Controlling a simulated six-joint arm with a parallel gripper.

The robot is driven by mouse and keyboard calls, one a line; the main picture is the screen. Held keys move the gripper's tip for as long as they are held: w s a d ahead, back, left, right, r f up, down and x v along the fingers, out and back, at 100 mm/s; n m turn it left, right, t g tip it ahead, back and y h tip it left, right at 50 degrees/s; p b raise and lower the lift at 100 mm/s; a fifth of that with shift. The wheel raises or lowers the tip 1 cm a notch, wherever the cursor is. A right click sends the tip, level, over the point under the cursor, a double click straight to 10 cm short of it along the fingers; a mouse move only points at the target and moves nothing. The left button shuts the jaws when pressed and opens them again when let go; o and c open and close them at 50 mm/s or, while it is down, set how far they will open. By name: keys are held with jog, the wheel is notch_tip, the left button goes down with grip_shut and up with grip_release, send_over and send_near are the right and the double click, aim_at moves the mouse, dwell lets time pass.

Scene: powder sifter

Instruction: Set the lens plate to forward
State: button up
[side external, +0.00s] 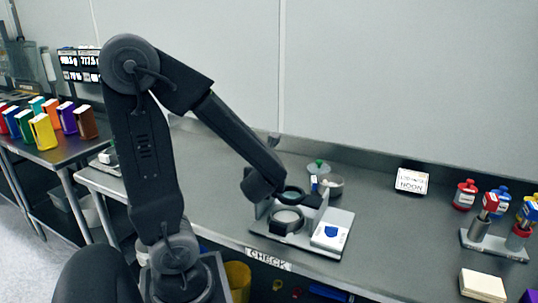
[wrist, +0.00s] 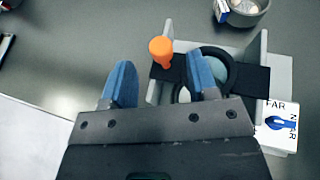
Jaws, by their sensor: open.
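The lens plate (wrist: 251,80) is a black bar with a round lens (wrist: 215,66) and an orange knob (wrist: 160,46) at its left end in the wrist view. It lies across a grey stand (wrist: 278,75), which also shows in the side view (side external: 342,222). My gripper (wrist: 162,82) is open, its two blue fingers apart. The knob appears between and just beyond the fingertips; I cannot tell whether either touches it. The right finger overlaps the lens ring in the picture. In the side view, my wrist hides the knob and fingers.
A card (wrist: 277,135) reading FAR, with a second, partly legible word and a blue pointer, lies at the stand's right. A bowl (wrist: 245,12) stands behind. Red and blue stamp-like items (side external: 490,203) stand far right. The bench left of the stand is clear.

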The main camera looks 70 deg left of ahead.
notch_tip(320, 180, up, 6)
jog(key=shift+r, duration=0.25)
jog(key=shift+a, duration=0.15)
jog(key=w+a+r+n+g+h, duration=0.2)
jog(key=a+r+n+g+h, duration=0.3)
jog(key=n+h, duration=0.8)
jog(key=shift+n+g+y, duration=0.5)
jog(key=shift+n, duration=0.2)
jog(key=f, duration=1.3)
jog(key=shift+w+d+f, duration=0.15)
jog(key=shift+d+f, duration=0.05)
jog(key=shift+d, duration=0.15)
jog(key=shift+c, duration=0.2)
grip_shut()
